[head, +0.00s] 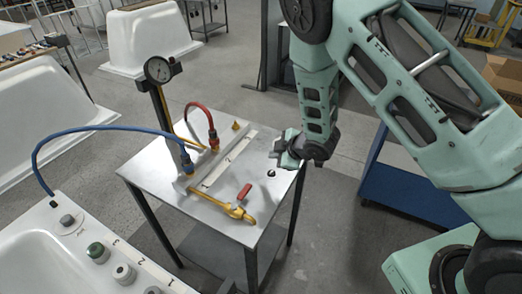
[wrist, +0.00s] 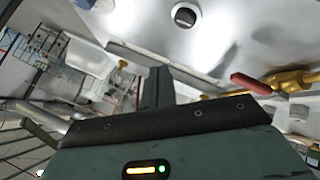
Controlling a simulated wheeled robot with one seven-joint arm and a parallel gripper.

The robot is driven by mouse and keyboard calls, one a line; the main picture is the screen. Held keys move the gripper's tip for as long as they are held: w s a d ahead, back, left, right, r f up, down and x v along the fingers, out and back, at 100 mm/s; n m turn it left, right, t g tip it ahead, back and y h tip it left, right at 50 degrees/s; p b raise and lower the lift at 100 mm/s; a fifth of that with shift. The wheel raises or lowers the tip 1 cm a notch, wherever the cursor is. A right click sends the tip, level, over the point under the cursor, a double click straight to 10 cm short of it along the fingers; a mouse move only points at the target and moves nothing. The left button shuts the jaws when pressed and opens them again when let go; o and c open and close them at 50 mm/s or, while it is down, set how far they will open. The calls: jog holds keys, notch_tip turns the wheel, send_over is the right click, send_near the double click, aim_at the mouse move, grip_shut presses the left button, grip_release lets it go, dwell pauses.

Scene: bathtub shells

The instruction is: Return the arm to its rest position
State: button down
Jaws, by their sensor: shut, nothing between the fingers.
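My gripper (head: 281,150) hangs above the right edge of the metal table (head: 262,215) in the head view, with nothing held. In the wrist view its dark fingers (wrist: 156,88) are together. My arm reaches in from the right, bent down at the wrist. A brass valve with a red lever (head: 245,192) lies at the table's front, left of and below the gripper in the picture. The red lever (wrist: 251,84) also shows right of the fingers in the wrist view. A small black knob (head: 271,173) stands on the tabletop close by the gripper.
A pressure gauge (head: 158,69) on a post, a red hose (head: 199,106) and a blue hose (head: 100,128) rise at the table's left. White tub shells (head: 150,35) stand left and behind. A blue panel (head: 410,200) is on the right. Grey floor lies between.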

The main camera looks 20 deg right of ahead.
jog(key=shift+r, duration=0.1)
jog(key=s+a+r+m+g+h+b, duration=0.25)
jog(key=s+a+r+m, duration=0.35)
jog(key=s+r, duration=0.45)
jog(key=s+r+g+b, duration=0.1)
jog(key=s+r+g, duration=0.1)
jog(key=s, duration=1)
jog(key=s+r+g+h+b, duration=0.1)
jog(key=s+r+g, duration=0.2)
jog(key=s, duration=0.9)
jog(key=shift+a+r+m+g, duration=0.35)
jog(key=shift+a+r+m, duration=0.05)
jog(key=shift+r, duration=0.5)
